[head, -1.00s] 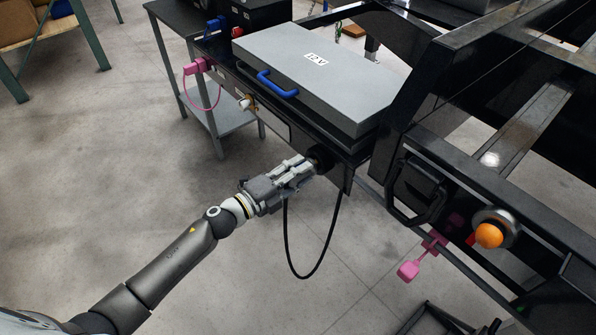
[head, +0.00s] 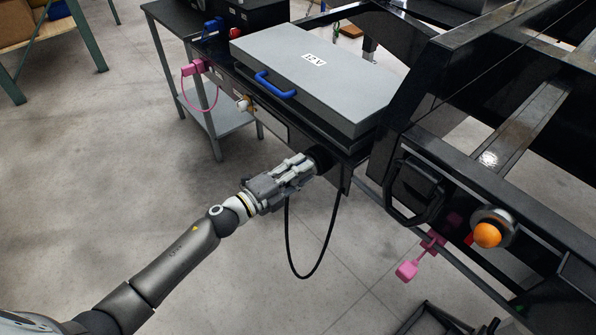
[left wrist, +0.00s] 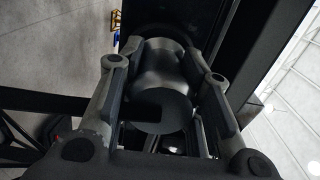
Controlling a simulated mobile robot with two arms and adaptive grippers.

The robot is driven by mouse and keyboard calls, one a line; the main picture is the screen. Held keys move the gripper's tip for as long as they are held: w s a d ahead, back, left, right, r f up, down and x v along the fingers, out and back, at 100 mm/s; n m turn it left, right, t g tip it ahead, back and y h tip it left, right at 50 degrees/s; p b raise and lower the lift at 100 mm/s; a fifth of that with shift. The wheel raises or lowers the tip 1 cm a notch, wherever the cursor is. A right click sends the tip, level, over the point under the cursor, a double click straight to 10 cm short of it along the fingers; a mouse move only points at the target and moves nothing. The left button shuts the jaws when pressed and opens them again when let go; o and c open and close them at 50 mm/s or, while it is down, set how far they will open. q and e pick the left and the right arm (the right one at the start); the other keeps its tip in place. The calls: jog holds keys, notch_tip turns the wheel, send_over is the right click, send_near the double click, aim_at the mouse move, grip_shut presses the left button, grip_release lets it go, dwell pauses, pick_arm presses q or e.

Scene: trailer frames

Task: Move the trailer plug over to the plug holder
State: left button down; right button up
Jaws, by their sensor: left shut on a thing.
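My left gripper (head: 303,168) is shut on the trailer plug, a dark cylinder (left wrist: 165,100) between its two fingers in the left wrist view. In the head view the fingers cover most of the plug. The plug's front end is at a black round part (head: 321,159) under the front edge of the black frame. I cannot tell whether this round part is the plug holder, or how far the plug is in it. A black cable (head: 308,277) hangs in a loop from the gripper and rises to the frame. My right gripper is not in view.
A grey case (head: 310,75) with a blue handle (head: 276,86) lies on the frame. Pink tagged parts (head: 408,270) and an orange ball (head: 487,235) are at the right. A dark table (head: 180,20) stands behind. The floor at the lower left is clear.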

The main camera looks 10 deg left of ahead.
pick_arm(q)
jog(key=shift+w+d, duration=0.1)
jog(key=c, duration=0.9)
grip_release()
jog(key=shift+c, duration=0.2)
jog(key=v, duration=1.2)
